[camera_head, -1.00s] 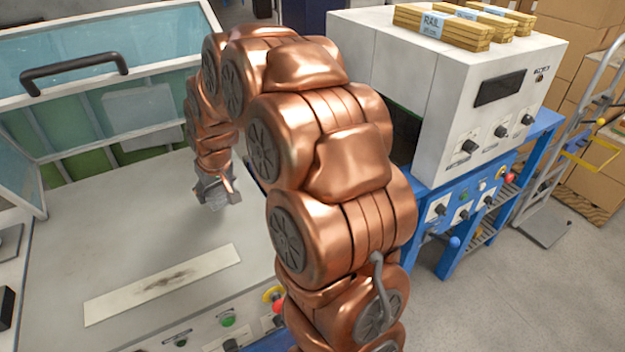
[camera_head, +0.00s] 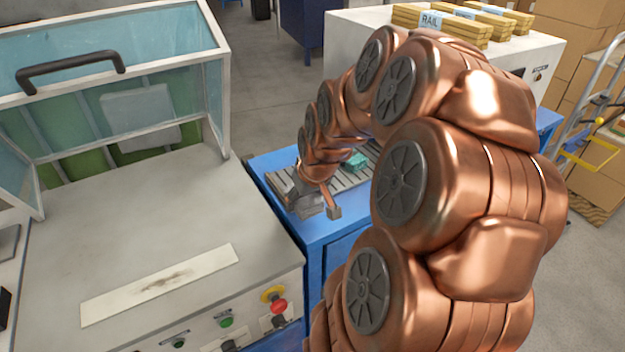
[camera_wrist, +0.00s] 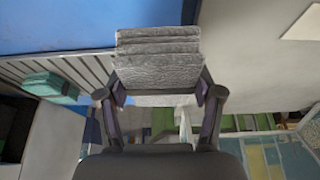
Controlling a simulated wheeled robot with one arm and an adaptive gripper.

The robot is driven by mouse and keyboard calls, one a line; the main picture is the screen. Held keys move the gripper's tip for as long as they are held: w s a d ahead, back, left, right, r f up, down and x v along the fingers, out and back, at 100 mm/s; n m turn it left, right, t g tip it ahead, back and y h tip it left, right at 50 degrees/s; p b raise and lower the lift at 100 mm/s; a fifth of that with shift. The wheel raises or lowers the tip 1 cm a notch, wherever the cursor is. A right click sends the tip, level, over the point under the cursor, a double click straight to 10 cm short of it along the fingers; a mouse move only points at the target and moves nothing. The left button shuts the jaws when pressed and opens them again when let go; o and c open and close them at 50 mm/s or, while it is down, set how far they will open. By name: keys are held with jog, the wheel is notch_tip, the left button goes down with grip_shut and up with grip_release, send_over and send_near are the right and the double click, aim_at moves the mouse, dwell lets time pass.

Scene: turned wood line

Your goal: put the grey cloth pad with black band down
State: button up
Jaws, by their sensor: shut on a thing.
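The grey cloth pad (camera_wrist: 158,62) is between the two fingers of my gripper (camera_wrist: 160,96) in the wrist view. In the head view my gripper (camera_head: 312,200) is shut on the pad, over the near left part of the blue bench (camera_head: 322,232) and beside the slatted grey strip (camera_head: 345,179). I cannot tell how far the pad is above the surface.
A teal block (camera_head: 356,160) lies on the slatted strip, partly behind my arm. A grey machine table (camera_head: 120,232) with a raised clear hood and a pale plate (camera_head: 162,284) is at the left. The white machine (camera_head: 350,45) bearing wooden rails stands behind my arm.

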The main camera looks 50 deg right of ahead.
jog(key=shift+s+d, duration=0.15)
jog(key=shift+s, duration=0.1)
jog(key=w+d+p, duration=0.1)
jog(key=w+d, duration=0.2)
jog(key=d, duration=0.1)
jog(key=w+d+f+p, duration=0.1)
jog(key=w+d+p, duration=0.1)
jog(key=w+d, duration=0.1)
jog(key=w+d+p, duration=0.2)
jog(key=w+d, duration=0.1)
jog(key=d, duration=0.2)
jog(key=shift+w+d+f, duration=0.2)
jog(key=shift+d, duration=0.1)
jog(key=shift+f+p, duration=1.2)
jog(key=shift+f, duration=0.6)
jog(key=shift+f+b, duration=0.35)
jog(key=shift+b, duration=0.05)
jog(key=o, duration=1.1)
jog(key=shift+r, duration=0.1)
